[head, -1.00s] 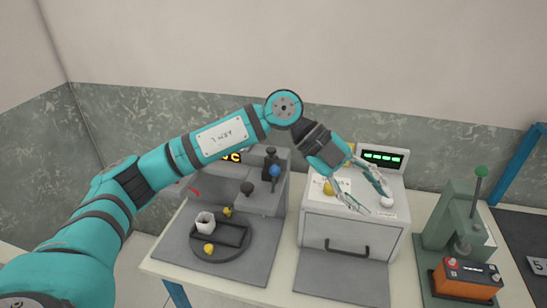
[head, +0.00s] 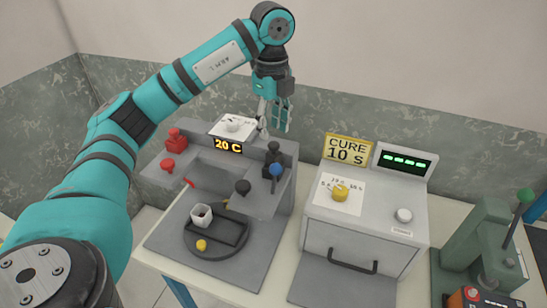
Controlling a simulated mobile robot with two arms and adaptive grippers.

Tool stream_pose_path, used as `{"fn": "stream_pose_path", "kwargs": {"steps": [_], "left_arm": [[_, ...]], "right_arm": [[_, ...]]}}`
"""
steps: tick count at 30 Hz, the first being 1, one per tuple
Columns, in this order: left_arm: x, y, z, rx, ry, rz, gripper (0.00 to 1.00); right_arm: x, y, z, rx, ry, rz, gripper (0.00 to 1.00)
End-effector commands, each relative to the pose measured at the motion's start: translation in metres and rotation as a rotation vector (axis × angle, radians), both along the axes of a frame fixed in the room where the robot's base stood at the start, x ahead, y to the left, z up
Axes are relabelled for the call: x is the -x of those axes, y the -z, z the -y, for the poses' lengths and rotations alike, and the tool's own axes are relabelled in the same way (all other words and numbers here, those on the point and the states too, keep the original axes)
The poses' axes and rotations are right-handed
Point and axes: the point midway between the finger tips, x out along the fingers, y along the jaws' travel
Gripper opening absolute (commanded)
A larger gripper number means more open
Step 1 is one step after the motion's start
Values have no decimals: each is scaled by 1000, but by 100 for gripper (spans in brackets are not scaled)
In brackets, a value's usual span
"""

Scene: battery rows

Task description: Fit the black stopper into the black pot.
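A black upright piece (head: 273,154) with a knobbed top stands at the right of the grey machine's ledge. A round black knob-like piece (head: 243,187) sits lower, at the machine's front. I cannot tell for certain which of the two is the stopper and which the pot. My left gripper (head: 273,128) points down behind the machine's right end, above and behind the upright black piece and apart from it. Its fingers are spread and I see nothing between them. My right gripper is out of view.
The grey machine holds red pieces (head: 176,140), a blue knob (head: 276,170) and a 20 C display (head: 228,146). A white curing box (head: 365,222) stands right, a green press (head: 480,245) farther right.

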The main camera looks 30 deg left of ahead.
Motion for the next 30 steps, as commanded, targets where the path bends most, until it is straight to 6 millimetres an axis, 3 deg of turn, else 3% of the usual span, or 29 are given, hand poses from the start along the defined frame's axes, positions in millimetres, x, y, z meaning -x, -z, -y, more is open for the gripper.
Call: {"fn": "stream_pose_path", "kwargs": {"steps": [3,9,12,21,30], "left_arm": [[1,25,1,2,1,-4,36],[0,40,1,1,2,0,36],[0,44,1,1,3,-1,36],[-1,86,4,1,1,-2,36],[-1,93,5,1,2,1,36]], "right_arm": [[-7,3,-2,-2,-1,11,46],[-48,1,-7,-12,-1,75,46],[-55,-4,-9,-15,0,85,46],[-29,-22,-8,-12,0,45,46],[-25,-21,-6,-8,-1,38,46]]}}
